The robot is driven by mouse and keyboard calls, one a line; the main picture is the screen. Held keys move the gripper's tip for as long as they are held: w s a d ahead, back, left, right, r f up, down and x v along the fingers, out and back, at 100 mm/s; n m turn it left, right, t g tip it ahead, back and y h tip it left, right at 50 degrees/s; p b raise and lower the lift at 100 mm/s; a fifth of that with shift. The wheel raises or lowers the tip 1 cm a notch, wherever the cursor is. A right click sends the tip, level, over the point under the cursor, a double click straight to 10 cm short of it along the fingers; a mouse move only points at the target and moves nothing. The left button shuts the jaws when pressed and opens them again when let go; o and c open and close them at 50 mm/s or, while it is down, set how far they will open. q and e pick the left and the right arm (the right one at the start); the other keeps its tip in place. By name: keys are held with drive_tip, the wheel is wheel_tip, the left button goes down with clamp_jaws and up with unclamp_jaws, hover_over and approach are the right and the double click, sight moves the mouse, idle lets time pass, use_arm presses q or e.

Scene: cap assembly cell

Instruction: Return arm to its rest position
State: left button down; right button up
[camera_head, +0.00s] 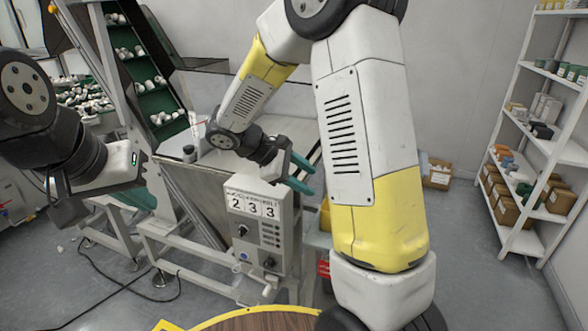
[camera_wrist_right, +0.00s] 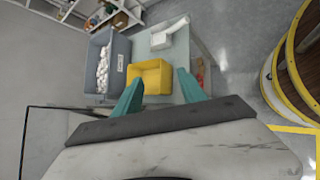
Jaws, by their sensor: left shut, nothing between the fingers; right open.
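My right arm crosses the middle of the head view, and its gripper (camera_head: 301,173) hangs beside the grey machine, right of and above the counter box. Its two teal fingers are apart with nothing between them. In the right wrist view the same gripper (camera_wrist_right: 160,92) shows its fingers spread, with a yellow bin (camera_wrist_right: 150,76) seen beyond them. My left arm comes in from the left, and its gripper (camera_head: 137,196) is shut and empty in front of the machine's frame; its fingers are partly hidden.
A green conveyor (camera_head: 149,82) carries white caps up at the left. A shelf (camera_head: 543,150) with boxes is at the right. The wrist view shows a grey crate (camera_wrist_right: 118,64) of white parts and a barrel (camera_wrist_right: 290,75).

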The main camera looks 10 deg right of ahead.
drive_tip(key=shift+r, duration=0.1)
drive_tip(key=s+a+r+m+t+y, duration=0.2)
drive_tip(key=s+r+m+y, duration=0.3)
drive_tip(key=s, duration=0.4)
drive_tip(key=s+a+r+m+t+y, duration=0.1)
drive_tip(key=s+r+m+t+y, duration=0.1)
drive_tip(key=s+r+m+y, duration=0.4)
drive_tip(key=shift+s+a+t+y, duration=0.35)
drive_tip(key=shift+s+t+y, duration=0.05)
drive_tip(key=shift+s, duration=0.95)
drive_tip(key=shift+r, duration=0.1)
